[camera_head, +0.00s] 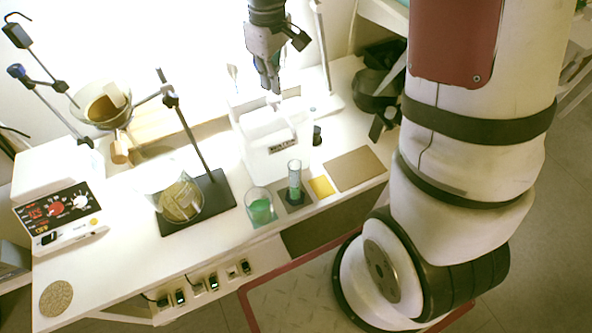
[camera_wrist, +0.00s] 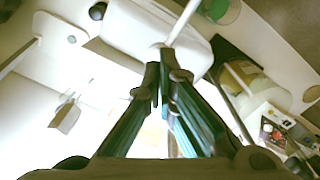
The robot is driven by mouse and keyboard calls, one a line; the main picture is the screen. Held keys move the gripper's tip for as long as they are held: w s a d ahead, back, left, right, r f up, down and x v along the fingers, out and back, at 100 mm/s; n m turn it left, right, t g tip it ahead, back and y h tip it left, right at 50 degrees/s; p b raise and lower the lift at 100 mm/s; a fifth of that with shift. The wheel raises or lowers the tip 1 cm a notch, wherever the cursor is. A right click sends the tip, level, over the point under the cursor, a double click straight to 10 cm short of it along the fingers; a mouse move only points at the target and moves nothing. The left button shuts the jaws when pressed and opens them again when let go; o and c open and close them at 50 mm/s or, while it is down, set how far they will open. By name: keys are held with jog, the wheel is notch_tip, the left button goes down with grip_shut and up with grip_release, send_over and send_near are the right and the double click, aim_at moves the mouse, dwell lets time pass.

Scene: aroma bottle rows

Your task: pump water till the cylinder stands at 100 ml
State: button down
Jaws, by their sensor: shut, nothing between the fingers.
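The measuring cylinder (camera_head: 295,180) stands upright on a dark pad in the head view. It holds green liquid in its lower part; its markings are too small to read. A glass beaker (camera_head: 260,207) with green liquid stands to its left. A white box-shaped unit (camera_head: 267,142), apparently the pump, stands behind them; it also shows in the wrist view (camera_wrist: 135,30). My gripper (camera_head: 272,89) is shut and empty, pointing down above the unit's top. In the wrist view its fingertips (camera_wrist: 160,70) are close together near a pale rod; contact cannot be told.
A hotplate with red and white dials (camera_head: 60,212) stands at the left. A large beaker (camera_head: 181,198) stands by a clamp stand (camera_head: 212,190). A brown mat (camera_head: 354,169) and yellow pad (camera_head: 321,187) lie right of the cylinder. A cork disc (camera_head: 56,298) lies front left.

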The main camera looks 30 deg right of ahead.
aim_at(274, 97)
jog(key=shift+f+b, duration=0.5)
jog(key=shift+f, duration=1.25)
dwell(0.8)
jog(key=shift+r, duration=0.1)
jog(key=shift+r+p, duration=0.95)
jog(key=shift+r, duration=0.7)
jog(key=shift+f+b, duration=0.5)
jog(key=shift+f, duration=1.25)
jog(key=shift+r, duration=0.1)
jog(key=shift+r+p, duration=0.4)
jog(key=shift+r, duration=0.25)
jog(key=shift+r+p, duration=0.45)
jog(key=shift+r, duration=0.55)
